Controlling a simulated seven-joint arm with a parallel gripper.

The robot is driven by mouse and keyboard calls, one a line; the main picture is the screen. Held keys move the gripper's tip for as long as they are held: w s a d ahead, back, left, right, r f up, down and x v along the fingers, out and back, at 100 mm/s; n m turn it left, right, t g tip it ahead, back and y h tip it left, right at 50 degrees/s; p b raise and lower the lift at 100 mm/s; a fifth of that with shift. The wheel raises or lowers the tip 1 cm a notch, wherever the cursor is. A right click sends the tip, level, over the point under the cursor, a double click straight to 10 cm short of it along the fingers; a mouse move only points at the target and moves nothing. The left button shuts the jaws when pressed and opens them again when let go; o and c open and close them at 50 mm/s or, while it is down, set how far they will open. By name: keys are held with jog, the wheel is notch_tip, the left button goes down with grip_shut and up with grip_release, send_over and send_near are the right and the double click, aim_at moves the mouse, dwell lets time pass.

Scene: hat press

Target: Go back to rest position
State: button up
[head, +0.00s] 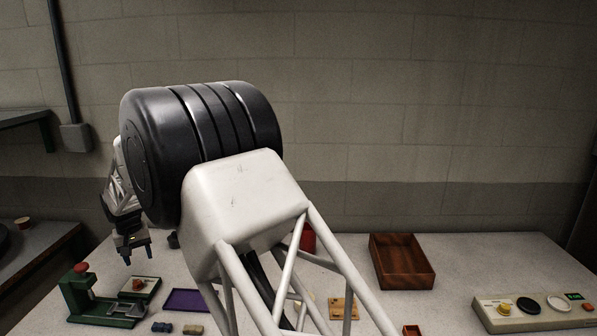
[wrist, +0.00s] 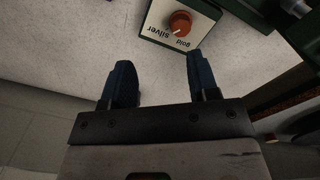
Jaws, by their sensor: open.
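My gripper (head: 138,262) hangs in the air at the left of the head view, above the table's left part, with its fingers pointing down. Its two dark blue fingers also show in the wrist view (wrist: 160,85), spread apart with nothing between them. A dial box (head: 139,287) with an orange-red knob stands on the table below it. In the wrist view the dial box (wrist: 184,22) lies beyond the fingertips, apart from them, with the words "silver" and "gold" by the knob. The green press (head: 78,292) with a red knob on top stands left of the dial box.
A purple mat (head: 186,301), small blocks (head: 193,330) and a brown wooden tray (head: 382,274) are on the table. A control panel (head: 487,313) with round buttons is at the right. My own arm hides the table's middle. The table's back right is clear.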

jog(key=s+d+r+m, duration=0.1)
jog(key=s+d+r, duration=0.35)
jog(key=d, duration=1.05)
jog(key=s+d+r+m+t, duration=0.1)
jog(key=d+r, duration=0.7)
jog(key=d, duration=0.6)
jog(key=s+d+r+m, duration=0.1)
jog(key=s+d+r, duration=0.2)
jog(key=d+r, duration=0.8)
jog(key=s+d+f+m, duration=0.1)
jog(key=s+d+f, duration=0.1)
jog(key=s+d, duration=0.65)
jog(key=s+d+f+m, duration=0.1)
jog(key=s+d, duration=0.5)
jog(key=d, duration=0.5)
jog(key=s+d+f+m, duration=0.1)
jog(key=s+d, duration=0.3)
jog(key=s, duration=0.4)
jog(key=s+d+f+m+t, duration=0.1)
jog(key=s+d+f, duration=0.3)
jog(key=s, duration=0.5)
jog(key=shift+d+f, duration=0.3)
jog(key=shift+d, duration=0.35)
jog(key=shift+w, duration=0.2)
